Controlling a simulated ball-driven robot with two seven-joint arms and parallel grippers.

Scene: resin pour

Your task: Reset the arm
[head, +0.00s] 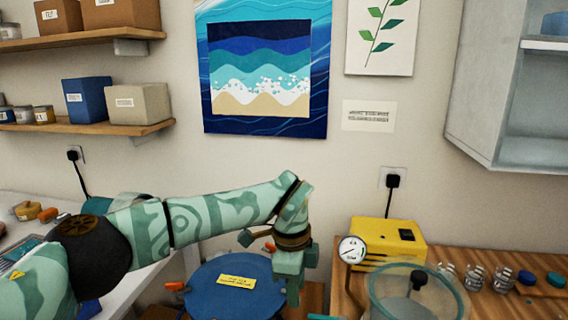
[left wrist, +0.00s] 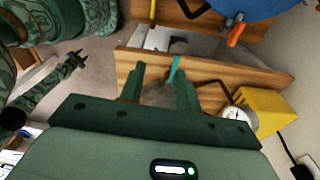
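My left arm comes in from the left in the head view, and its green patterned gripper (head: 290,275) hangs down in front of the blue pressure pot lid (head: 228,290). In the left wrist view the two fingers of my left gripper (left wrist: 160,88) stand apart. A grey shape and a teal strip (left wrist: 175,68) show between and behind them; I cannot tell what they are, and nothing looks clamped. My right gripper (left wrist: 80,60) shows small at the left of the left wrist view, its two dark fingers apart and empty. It is outside the head view.
A wooden bench (head: 505,300) at the right bears a yellow pump (head: 385,238), a gauge (head: 352,250), a clear chamber (head: 417,295) and several small jars. The blue lid has orange handles and a yellow label. Shelves with boxes are at upper left, a cabinet (head: 510,90) at upper right.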

